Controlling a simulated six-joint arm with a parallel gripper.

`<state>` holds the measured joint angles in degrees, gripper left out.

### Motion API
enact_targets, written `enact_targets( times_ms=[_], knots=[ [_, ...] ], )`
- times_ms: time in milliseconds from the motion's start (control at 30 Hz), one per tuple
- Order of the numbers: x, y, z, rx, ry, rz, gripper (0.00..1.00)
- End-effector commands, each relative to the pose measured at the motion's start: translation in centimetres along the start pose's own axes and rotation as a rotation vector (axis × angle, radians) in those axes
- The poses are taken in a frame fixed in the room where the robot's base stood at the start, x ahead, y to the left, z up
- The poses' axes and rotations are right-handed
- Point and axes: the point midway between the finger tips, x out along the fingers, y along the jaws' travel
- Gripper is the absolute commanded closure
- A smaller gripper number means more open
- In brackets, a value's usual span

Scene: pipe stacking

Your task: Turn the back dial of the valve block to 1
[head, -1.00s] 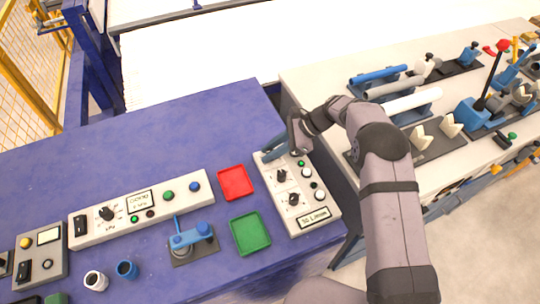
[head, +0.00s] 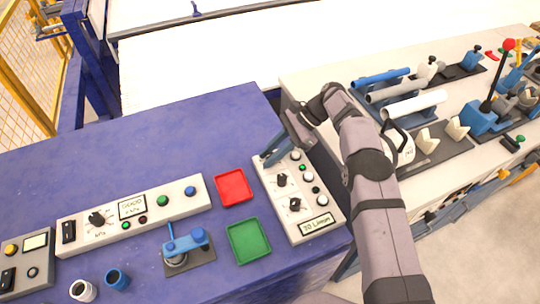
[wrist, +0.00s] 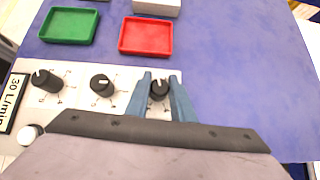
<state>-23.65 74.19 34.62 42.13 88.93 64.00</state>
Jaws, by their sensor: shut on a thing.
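The valve block (head: 272,203) is a white panel on the blue table, with a row of black dials and a 30 L/min label (head: 317,225). The front dial (head: 295,204) and middle dial (head: 281,180) are uncovered. They also show in the wrist view, the front dial (wrist: 45,80) at left and the middle dial (wrist: 102,84) beside it. My gripper (wrist: 161,82) has its two blue fingers around the back dial (wrist: 159,91), shut on it. In the head view my gripper (head: 273,153) hides that dial. Its pointer and scale are too covered to read.
A red tray (head: 219,203) and a green tray (head: 233,259) lie left of the block. A second control panel (head: 100,238) and a blue clamp device (head: 186,242) are further left. A white bench with pipes (head: 380,76) stands at right. The table behind is clear.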

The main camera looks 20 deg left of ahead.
Motion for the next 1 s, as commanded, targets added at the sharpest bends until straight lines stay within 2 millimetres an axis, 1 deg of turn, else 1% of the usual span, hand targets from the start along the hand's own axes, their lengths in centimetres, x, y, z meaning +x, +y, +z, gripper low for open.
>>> enact_targets(
  times_ms=[333, 367, 400, 433, 767, 867, 1000],
  knots=[
    [0.0, 0.0, 0.1, -0.001, -0.003, 0.002, 1.00],
    [0.0, 0.0, 0.1, -0.001, -0.003, 0.002, 0.74],
    [0.0, 0.0, 0.1, 0.000, -0.003, 0.002, 0.64],
    [0.0, 0.0, 0.1, 0.000, -0.003, 0.001, 0.60],
    [-0.1, 0.0, 0.1, -0.001, -0.001, 0.000, 0.60],
    [-0.4, -0.1, 0.4, -0.001, -0.001, -0.001, 0.60],
    [-1.4, -0.1, 1.5, -0.002, -0.001, -0.001, 0.60]
  ],
)
